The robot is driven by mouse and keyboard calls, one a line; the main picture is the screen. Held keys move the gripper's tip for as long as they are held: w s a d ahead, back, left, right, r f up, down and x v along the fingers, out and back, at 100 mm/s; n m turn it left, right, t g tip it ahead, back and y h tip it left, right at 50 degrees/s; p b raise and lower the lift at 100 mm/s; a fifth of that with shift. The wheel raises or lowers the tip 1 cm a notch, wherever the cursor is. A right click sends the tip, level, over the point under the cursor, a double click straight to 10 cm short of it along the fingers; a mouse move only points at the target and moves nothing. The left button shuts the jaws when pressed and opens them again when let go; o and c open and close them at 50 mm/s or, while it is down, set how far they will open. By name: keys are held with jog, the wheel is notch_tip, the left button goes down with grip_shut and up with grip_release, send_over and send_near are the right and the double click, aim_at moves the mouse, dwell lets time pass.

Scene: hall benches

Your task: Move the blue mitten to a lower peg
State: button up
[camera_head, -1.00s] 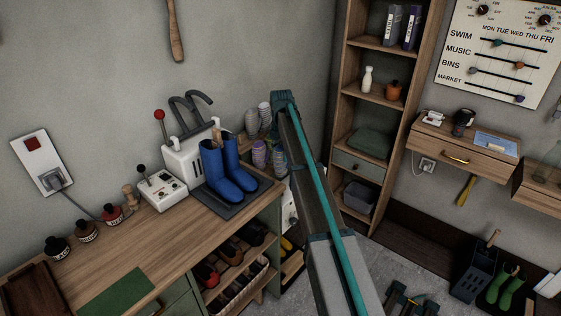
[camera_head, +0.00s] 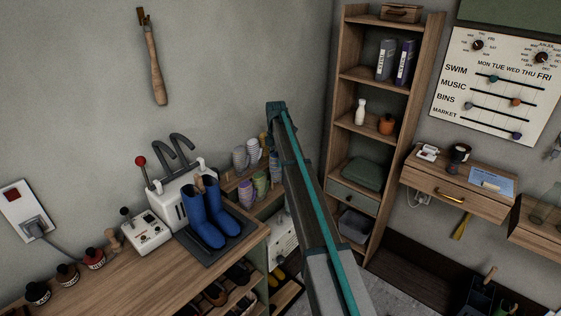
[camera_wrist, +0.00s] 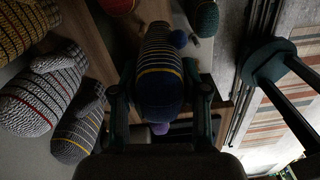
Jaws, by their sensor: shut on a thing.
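In the wrist view, a dark blue mitten (camera_wrist: 160,82) with pale and yellow stripes lies between the two fingers of my gripper (camera_wrist: 160,108). The gripper is shut on it. Other knitted mittens hang to the left: a pale grey striped one (camera_wrist: 42,100), a darker blue-grey one with a yellow stripe (camera_wrist: 76,134) and a yellow-and-dark one (camera_wrist: 24,35). The pegs cannot be made out clearly. In the head view only my arm shows; my gripper and the mittens are out of sight there.
A green knitted thing (camera_wrist: 206,18) and a red one (camera_wrist: 118,5) are at the top of the wrist view. The head view shows a bench (camera_head: 150,275) with blue boots (camera_head: 205,218), a tall shelf (camera_head: 340,100) and wall drawers (camera_head: 460,191).

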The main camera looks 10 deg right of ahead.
aim_at(272, 170)
jog(key=w, duration=0.1)
jog(key=w+a+n, duration=0.1)
jog(key=shift+w+a+f+n, duration=0.1)
jog(key=shift+w+a+n, duration=0.2)
jog(key=shift+f+b, duration=1.05)
jog(key=shift+f, duration=2.35)
jog(key=shift+f, duration=0.25)
jog(key=o, duration=1.2)
jog(key=shift+o, duration=0.2)
jog(key=shift+r, duration=0.1)
notch_tip(272, 170, up, 20)
jog(key=p, duration=0.3)
